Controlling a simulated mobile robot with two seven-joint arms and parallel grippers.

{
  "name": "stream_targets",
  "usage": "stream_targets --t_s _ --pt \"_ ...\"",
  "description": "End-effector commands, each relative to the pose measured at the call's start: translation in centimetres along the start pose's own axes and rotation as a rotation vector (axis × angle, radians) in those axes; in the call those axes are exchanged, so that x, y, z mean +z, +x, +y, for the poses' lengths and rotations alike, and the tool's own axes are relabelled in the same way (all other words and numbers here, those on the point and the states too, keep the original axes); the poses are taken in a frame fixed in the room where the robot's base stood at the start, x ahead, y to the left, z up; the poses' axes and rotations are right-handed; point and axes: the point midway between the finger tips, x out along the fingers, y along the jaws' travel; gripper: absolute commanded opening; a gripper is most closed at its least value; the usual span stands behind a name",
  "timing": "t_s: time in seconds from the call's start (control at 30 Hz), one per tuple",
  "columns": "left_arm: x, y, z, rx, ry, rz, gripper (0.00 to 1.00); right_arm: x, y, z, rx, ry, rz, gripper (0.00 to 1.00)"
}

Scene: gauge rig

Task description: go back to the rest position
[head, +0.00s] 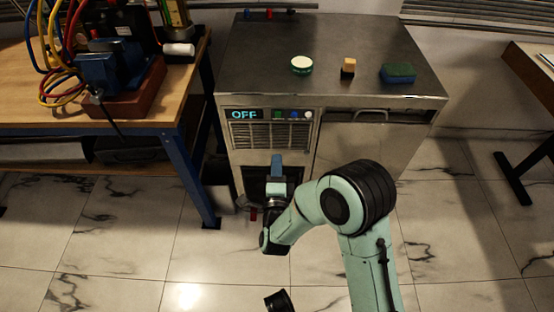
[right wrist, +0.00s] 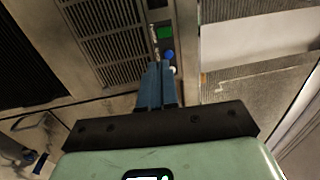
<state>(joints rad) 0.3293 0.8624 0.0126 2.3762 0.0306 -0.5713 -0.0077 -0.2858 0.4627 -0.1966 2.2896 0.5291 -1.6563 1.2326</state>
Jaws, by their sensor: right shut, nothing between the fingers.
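My right gripper (head: 277,160) is in front of the steel machine (head: 380,150), below its button panel. It is shut and empty. In the right wrist view its blue fingers (right wrist: 158,85) are pressed together, pointing toward the machine's front, with a green button (right wrist: 164,33), a blue button (right wrist: 168,55) and a white button (right wrist: 173,70) beyond the tips. I cannot tell from that view how near the tips are to the panel. The display (head: 244,114) reads OFF. My left gripper is not in view.
On the machine's top stand a white-green round tin (head: 302,65), a small tan-and-black block (head: 348,68) and a blue-green sponge (head: 398,73). A wooden workbench (head: 30,80) with a blue vise (head: 105,68) and cables stands left. A table (head: 530,65) stands right. Marble floor is open in front.

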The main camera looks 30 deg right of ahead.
Motion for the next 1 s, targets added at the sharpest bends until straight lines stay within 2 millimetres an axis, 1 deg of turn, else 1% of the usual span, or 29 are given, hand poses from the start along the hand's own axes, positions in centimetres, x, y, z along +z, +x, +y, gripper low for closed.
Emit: stream_targets --t_s 0.37,0.43,0.47,0.57,0.6,0.67,0.7,0.77,0.8,0.87,0.9,0.97,1.0 --pt "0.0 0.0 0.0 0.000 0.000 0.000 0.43 0.0 0.0 0.1 0.002 -0.003 -0.001 0.00" --pt "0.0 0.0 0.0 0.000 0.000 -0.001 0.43 0.0 0.0 0.8 0.023 -0.028 -0.009 0.00" --pt "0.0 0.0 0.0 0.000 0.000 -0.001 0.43 0.0 0.0 1.5 0.043 -0.051 -0.018 0.00" --pt "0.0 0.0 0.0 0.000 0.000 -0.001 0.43 0.0 -0.5 5.7 0.161 -0.189 -0.079 0.00" --pt "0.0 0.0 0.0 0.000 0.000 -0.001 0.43 -0.1 -1.0 8.1 0.230 -0.268 -0.121 0.00" --pt "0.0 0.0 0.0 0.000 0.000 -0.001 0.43 -0.3 -2.3 12.3 0.347 -0.401 -0.203 0.00" --pt "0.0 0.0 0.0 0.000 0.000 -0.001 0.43 -0.6 -3.5 15.1 0.428 -0.493 -0.271 0.00" --pt "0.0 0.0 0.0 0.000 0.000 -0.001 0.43 -1.1 -5.7 19.2 0.543 -0.623 -0.383 0.00" --pt "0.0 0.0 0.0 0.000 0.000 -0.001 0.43 -1.6 -7.4 21.7 0.615 -0.701 -0.465 0.00" --pt "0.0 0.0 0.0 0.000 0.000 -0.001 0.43 -2.3 -10.3 25.0 0.714 -0.807 -0.600 0.00" --pt "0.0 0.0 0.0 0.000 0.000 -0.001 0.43 -2.8 -12.4 26.9 0.771 -0.866 -0.693 0.00" --pt "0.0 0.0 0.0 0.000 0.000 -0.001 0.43 -3.6 -15.5 29.4 0.846 -0.942 -0.837 0.00" --pt "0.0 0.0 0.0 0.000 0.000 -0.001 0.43 -4.1 -17.7 30.7 0.886 -0.983 -0.936 0.00"
